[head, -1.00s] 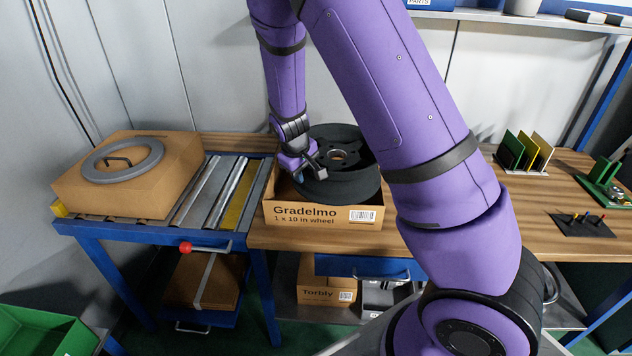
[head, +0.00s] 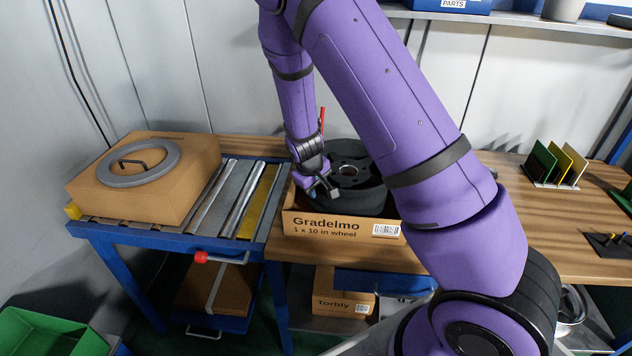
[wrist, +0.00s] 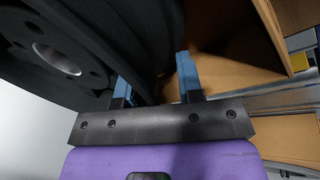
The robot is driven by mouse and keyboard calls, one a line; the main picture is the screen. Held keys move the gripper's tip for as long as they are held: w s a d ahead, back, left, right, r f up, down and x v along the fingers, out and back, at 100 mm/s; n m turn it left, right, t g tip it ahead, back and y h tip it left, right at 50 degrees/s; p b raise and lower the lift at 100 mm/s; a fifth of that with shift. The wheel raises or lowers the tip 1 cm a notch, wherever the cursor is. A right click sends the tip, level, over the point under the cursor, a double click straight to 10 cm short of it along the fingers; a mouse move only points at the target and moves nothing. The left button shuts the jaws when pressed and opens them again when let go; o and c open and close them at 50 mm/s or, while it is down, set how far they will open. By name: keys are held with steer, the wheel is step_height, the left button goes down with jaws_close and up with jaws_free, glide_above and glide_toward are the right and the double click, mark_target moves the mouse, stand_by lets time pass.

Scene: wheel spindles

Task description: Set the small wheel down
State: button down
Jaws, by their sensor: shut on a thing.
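The small wheel (head: 364,196) is black with a paler hub hole. It sits upright-axis in the open cardboard box marked "Gradelmo 1 x 10 in wheel" (head: 345,234), its lower part hidden behind the front wall. My gripper (head: 327,188) is at the wheel's left side, shut on its rim. In the wrist view my gripper (wrist: 155,82) has its blue fingers astride the edge of the wheel (wrist: 105,30), with brown cardboard (wrist: 235,50) close on the right. Whether the wheel touches the box floor is hidden.
A closed carton (head: 185,185) with a grey handled ring (head: 110,177) stands on the roller conveyor (head: 237,205) at left. A Torbly box (head: 343,303) is on the shelf below. Upright coloured panels (head: 555,165) stand at right.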

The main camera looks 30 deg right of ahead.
steer(key=shift+f, duration=2)
steer(key=c, duration=0.8)
jaws_free()
steer(key=shift+f, duration=0.1)
steer(key=shift+o, duration=0.2)
